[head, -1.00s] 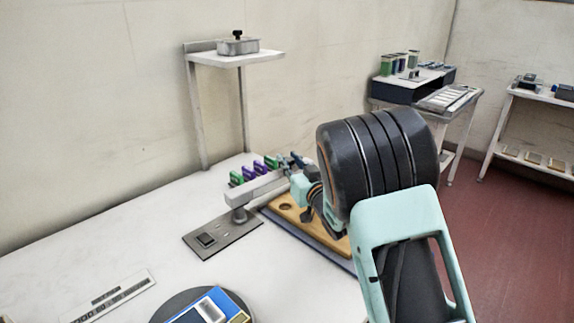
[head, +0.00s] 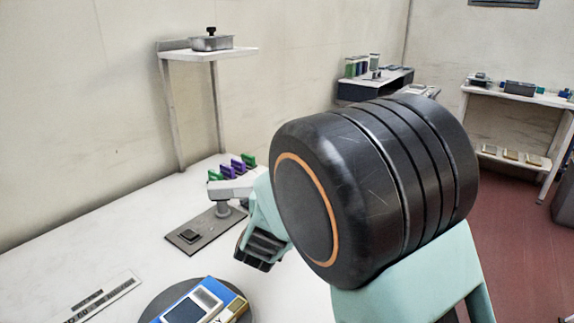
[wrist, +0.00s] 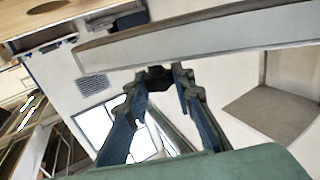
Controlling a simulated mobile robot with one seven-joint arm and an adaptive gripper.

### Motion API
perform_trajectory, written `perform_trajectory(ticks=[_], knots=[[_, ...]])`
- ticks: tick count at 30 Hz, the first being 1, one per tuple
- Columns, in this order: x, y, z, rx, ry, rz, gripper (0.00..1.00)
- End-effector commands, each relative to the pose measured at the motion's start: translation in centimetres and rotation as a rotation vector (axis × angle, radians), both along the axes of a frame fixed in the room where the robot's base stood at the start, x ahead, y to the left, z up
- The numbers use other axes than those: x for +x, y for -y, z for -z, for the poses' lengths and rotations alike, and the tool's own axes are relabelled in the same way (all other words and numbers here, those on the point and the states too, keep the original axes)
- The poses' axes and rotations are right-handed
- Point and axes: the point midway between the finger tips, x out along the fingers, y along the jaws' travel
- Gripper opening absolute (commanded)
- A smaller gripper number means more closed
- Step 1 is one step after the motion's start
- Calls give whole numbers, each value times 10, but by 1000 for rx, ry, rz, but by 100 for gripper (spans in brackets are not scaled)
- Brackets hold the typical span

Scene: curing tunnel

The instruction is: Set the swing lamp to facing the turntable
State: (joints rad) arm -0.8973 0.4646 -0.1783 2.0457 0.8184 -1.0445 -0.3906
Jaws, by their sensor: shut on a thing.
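The swing lamp's pale grey arm (head: 232,189) sits on a short post above a grey base plate (head: 193,238) with a dark switch. Its right end is hidden behind my arm. The turntable (head: 164,299) is a dark grey disc at the bottom edge, carrying a blue, white and yellow device (head: 197,305). In the wrist view my gripper's fingers (wrist: 160,78) close together at the lower edge of a long pale bar (wrist: 200,45), which looks like the lamp's arm.
Several green and purple clips (head: 236,167) stand just behind the lamp. A white ruler-like strip (head: 98,300) lies at the lower left. The white table (head: 130,240) is bare between these.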

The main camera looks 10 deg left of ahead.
Motion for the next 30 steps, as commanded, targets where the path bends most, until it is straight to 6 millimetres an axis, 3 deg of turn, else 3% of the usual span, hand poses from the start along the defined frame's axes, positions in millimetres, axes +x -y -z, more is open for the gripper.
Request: perform_trajectory(ticks=[18,30], knots=[[-86,6,-3,-1,1,504,0],[-122,-3,-2,1,3,721,0]])
